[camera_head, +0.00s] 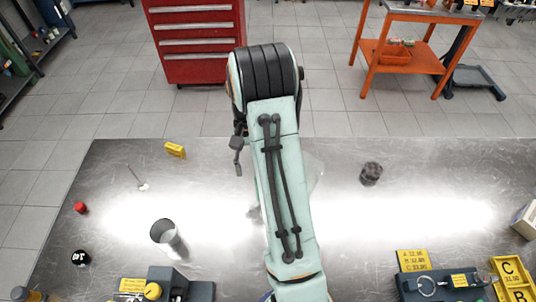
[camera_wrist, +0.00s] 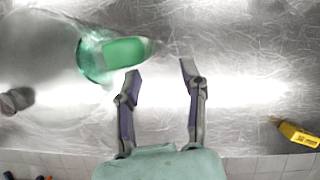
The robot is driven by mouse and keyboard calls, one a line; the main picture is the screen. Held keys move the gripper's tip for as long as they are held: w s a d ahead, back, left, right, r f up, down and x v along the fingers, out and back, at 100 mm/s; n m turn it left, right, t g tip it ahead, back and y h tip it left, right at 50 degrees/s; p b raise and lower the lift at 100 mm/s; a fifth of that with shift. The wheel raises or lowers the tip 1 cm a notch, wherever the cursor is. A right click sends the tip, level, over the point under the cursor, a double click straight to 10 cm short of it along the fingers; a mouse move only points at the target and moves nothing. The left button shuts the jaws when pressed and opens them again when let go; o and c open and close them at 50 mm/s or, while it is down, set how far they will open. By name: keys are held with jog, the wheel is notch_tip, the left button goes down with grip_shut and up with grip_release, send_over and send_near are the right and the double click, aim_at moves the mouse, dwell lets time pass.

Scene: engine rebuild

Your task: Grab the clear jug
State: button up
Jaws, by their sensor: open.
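The clear jug (camera_wrist: 45,60) fills the left of the wrist view, its see-through body blending with the metal table. A green part (camera_wrist: 125,50), seemingly its handle, sticks out towards my gripper. My gripper (camera_wrist: 160,71) is open and empty. Its left fingertip is just beside the green part's lower edge in the picture; I cannot tell whether they touch. In the head view my arm hides most of the jug, and only a faint clear edge (camera_head: 313,170) shows right of the arm.
On the metal table (camera_head: 120,215) a dark ribbed cylinder (camera_head: 371,173) stands to the right. A yellow block (camera_head: 175,150), a metal cup (camera_head: 167,237) and a red cap (camera_head: 80,207) are to the left. Tool trays line the near edge.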

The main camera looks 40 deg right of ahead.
jog(key=x, duration=0.5)
jog(key=s+x, duration=0.1)
jog(key=x, duration=0.1)
jog(key=shift+d+f, duration=0.3)
grip_shut()
